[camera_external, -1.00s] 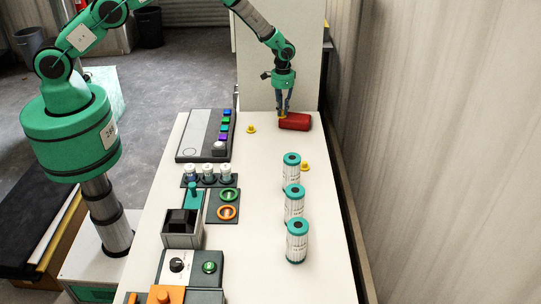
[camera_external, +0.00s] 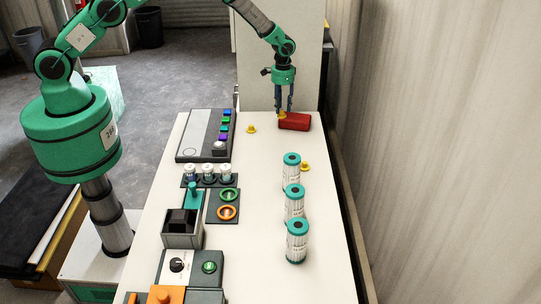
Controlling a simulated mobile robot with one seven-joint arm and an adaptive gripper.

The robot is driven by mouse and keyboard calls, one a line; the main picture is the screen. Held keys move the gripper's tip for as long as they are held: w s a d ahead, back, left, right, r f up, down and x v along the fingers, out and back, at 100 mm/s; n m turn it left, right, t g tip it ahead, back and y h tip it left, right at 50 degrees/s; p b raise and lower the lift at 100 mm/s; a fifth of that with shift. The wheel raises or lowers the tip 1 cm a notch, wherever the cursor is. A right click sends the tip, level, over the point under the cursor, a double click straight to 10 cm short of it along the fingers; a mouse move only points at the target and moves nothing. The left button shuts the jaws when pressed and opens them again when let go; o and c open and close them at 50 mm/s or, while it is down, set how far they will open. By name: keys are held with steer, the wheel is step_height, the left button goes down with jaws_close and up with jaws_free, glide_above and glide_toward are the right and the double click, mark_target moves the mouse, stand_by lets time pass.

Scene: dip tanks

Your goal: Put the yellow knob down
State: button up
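A yellow knob (camera_external: 282,115) sits at the far end of the white table, at the left end of a red block (camera_external: 295,122). I cannot tell whether it touches the block or rests on it. My gripper (camera_external: 283,107) points straight down just above this knob, with its two fingers spread apart on either side. A second yellow knob (camera_external: 251,129) stands on the table to the left of the red block.
Three teal-capped canisters (camera_external: 294,205) stand in a row along the right side. A panel with coloured buttons (camera_external: 206,137) lies at the left. Small vials (camera_external: 208,173) and control boxes (camera_external: 183,228) line the left front. The middle of the table is clear.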

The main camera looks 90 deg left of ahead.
step_height(320, 180, up, 10)
steer(key=b, duration=0.1)
stand_by(0.4)
stand_by(0.7)
step_height(320, 180, up, 19)
steer(key=m+t, duration=0.1)
glide_above(282, 111)
steer(key=s+d, duration=0.6)
steer(key=d, duration=0.2)
steer(key=s+d+r+t, duration=0.1)
steer(key=s+d+r, duration=0.3)
steer(key=s+r, duration=0.25)
steer(key=s+d+r+t, duration=0.1)
steer(key=s+d+r, duration=0.35)
steer(key=r, duration=0.25)
steer(key=s+d+r+m+t, duration=0.1)
steer(key=s+d+r, duration=0.25)
steer(key=s, duration=0.55)
steer(key=s+d+r+m, duration=0.1)
steer(key=s+d+r, duration=0.25)
steer(key=s, duration=0.45)
steer(key=s+d+t, duration=0.1)
steer(key=s+d, duration=0.2)
steer(key=s, duration=1.4)
steer(key=shift+d+f+m+t, duration=0.2)
steer(key=shift+f+m+t, duration=0.1)
steer(key=shift+f, duration=0.15)
